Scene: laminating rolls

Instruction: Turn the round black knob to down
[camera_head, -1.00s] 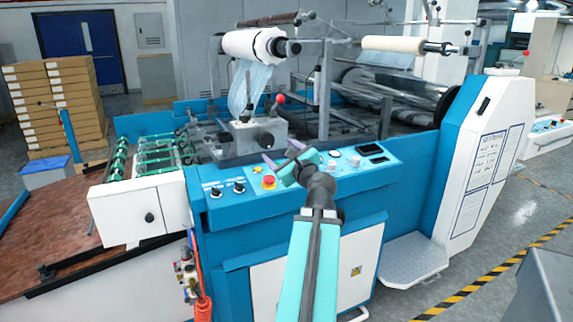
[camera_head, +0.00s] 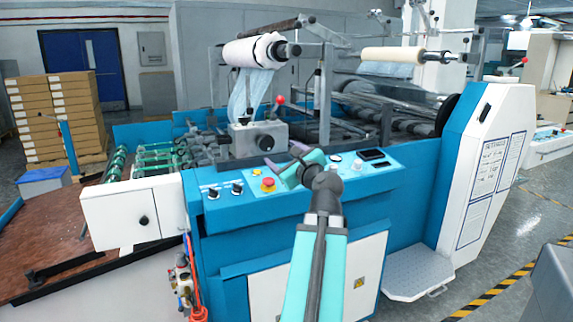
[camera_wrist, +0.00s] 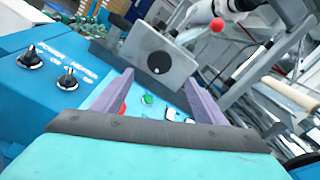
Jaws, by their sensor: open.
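A round black knob (camera_head: 266,142) sits on the front face of a grey metal box (camera_head: 243,141) on top of the blue machine. It also shows in the wrist view (camera_wrist: 159,62), on the box face (camera_wrist: 139,47), ahead of my fingers. My gripper (camera_head: 284,158) is open and empty, with purple fingers and a teal body. In the wrist view my gripper (camera_wrist: 158,78) has its two fingers spread either side of the knob's line of sight. The fingers appear short of the knob; the exact gap cannot be told.
The blue panel holds two black selector knobs (camera_head: 237,188), a red emergency button (camera_head: 268,184) and a small display (camera_head: 371,155). Another black knob (camera_head: 143,221) is on the white cabinet at left. A red-tipped lever (camera_head: 280,100) rises beside the grey box. A film roll (camera_head: 248,51) hangs above.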

